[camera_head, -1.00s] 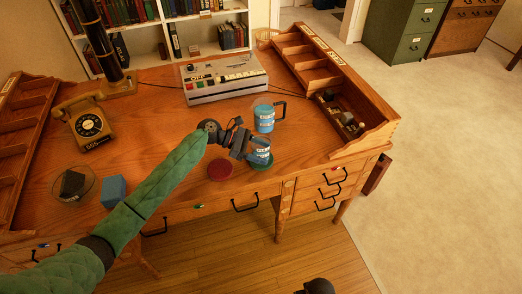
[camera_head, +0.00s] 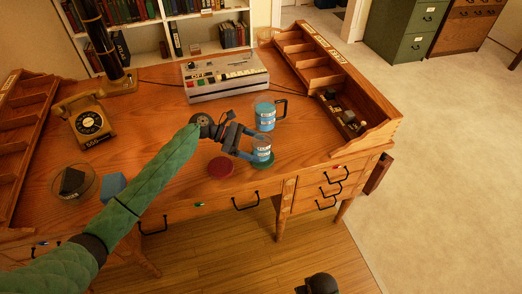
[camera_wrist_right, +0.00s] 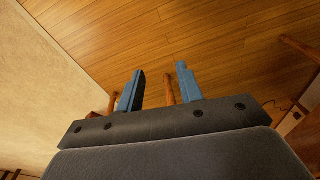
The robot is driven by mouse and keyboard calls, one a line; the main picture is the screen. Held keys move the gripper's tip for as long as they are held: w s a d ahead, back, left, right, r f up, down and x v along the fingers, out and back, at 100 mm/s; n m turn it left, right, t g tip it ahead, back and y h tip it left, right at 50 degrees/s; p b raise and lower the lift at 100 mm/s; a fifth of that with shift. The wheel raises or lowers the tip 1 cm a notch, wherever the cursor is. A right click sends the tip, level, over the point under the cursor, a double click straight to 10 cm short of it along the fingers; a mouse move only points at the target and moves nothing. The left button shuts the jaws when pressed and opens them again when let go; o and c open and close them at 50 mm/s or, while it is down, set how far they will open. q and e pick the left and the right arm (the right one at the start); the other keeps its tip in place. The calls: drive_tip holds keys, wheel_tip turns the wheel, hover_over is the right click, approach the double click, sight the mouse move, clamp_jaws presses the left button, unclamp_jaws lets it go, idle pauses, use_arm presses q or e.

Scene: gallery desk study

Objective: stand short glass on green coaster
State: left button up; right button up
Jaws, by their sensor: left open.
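The short glass (camera_head: 263,149), with blue contents and a pale label, stands upright on the green coaster (camera_head: 265,164) near the desk's front edge, in the head view. The coaster's rim shows around the glass's base. My left gripper (camera_head: 257,147) is open, with its fingers at the glass from the left; I cannot tell if they touch it. My right gripper (camera_wrist_right: 160,90) is open and empty in the right wrist view, above the wooden floor. Its dark top also shows at the bottom of the head view (camera_head: 318,284).
A blue mug (camera_head: 265,117) with a dark handle stands just behind the glass. A dark red coaster (camera_head: 221,167) lies to its left. A grey machine (camera_head: 225,81) stands at the back. A wooden organiser (camera_head: 355,110) borders the right. A telephone (camera_head: 87,121) stands at left.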

use_arm(q)
drive_tip(key=b+v, duration=0.1)
drive_tip(key=v, duration=0.8)
drive_tip(key=shift+b, duration=0.4)
use_arm(e)
wheel_tip(320, 180, up, 9)
drive_tip(key=shift+w+a+f, duration=0.15)
drive_tip(key=shift+w+a, duration=0.1)
drive_tip(key=shift+a, duration=0.05)
use_arm(q)
drive_tip(key=shift+f, duration=0.1)
